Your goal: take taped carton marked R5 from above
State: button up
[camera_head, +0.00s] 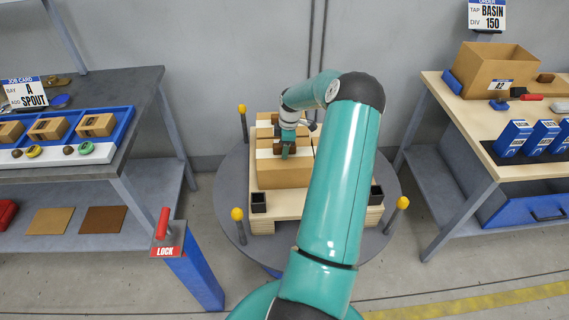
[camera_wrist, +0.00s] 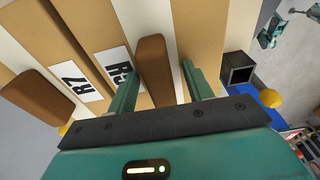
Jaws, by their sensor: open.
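Tan cartons with white tape stripes stand side by side on a wooden pallet (camera_head: 289,213). In the wrist view a white label reading R5 (camera_wrist: 117,62), partly covered by a finger, lies on the taped carton (camera_wrist: 146,18) beneath me. A brown raised bar (camera_wrist: 155,65) is on top of it. My gripper (camera_wrist: 161,70) is open, with one teal finger on each side of this bar; whether they touch it I cannot tell. The neighbouring label reads R7 (camera_wrist: 76,80), beside another brown bar (camera_wrist: 34,97). In the head view my gripper (camera_head: 287,153) is over the front carton (camera_head: 284,176).
The pallet sits on a round grey table (camera_head: 228,195) with yellow-topped posts (camera_head: 238,214). Black square cups (camera_head: 258,202) stand at the pallet corners. A red LOCK lever (camera_head: 163,224) is at front left. Benches with goods stand left (camera_head: 150,88) and right (camera_head: 440,92).

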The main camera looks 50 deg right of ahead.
grip_shut()
dwell(1.4)
